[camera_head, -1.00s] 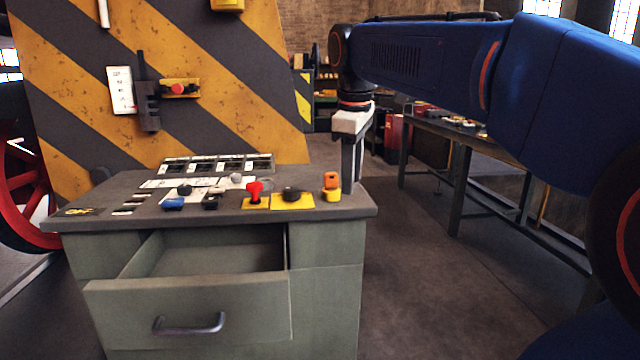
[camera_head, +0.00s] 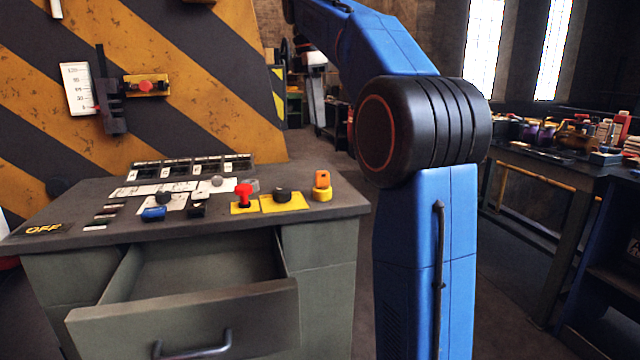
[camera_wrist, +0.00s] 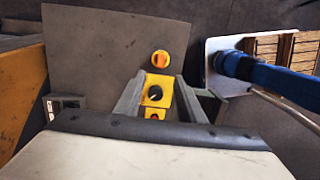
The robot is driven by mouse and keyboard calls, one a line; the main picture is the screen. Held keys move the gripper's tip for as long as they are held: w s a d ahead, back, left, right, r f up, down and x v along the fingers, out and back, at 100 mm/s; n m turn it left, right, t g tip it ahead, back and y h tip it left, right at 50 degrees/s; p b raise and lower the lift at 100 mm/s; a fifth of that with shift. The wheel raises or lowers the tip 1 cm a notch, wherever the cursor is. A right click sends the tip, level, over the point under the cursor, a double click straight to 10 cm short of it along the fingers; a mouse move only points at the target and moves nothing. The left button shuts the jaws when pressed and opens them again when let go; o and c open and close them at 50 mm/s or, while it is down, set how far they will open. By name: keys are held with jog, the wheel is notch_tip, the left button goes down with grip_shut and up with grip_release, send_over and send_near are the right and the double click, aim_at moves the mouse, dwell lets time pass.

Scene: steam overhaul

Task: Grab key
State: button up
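An orange tab, which may be the key, stands upright on a round yellow base (camera_head: 323,194) at the right end of the control desk (camera_head: 340,208). It also shows from above in the wrist view as an orange piece on a yellow disc (camera_wrist: 160,59). My gripper (camera_wrist: 160,98) is open, with its two grey fingers apart and nothing between them. In the wrist view the orange tab lies beyond the fingertips, and a black knob (camera_wrist: 153,93) on a yellow plate shows in the gap.
A red mushroom-shaped knob (camera_head: 243,192) and several switches sit left of the tab. The desk's drawer (camera_head: 185,325) is pulled open and looks empty where visible. A striped panel (camera_head: 190,80) rises behind. A cluttered workbench (camera_head: 540,170) stands right, with floor between.

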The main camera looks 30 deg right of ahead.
send_near(323, 171)
jog(key=f, duration=0.3)
jog(key=d+f, duration=0.1)
jog(key=f, duration=0.1)
jog(key=shift+s+f, duration=0.15)
jog(key=shift+f, duration=2.5)
grip_shut()
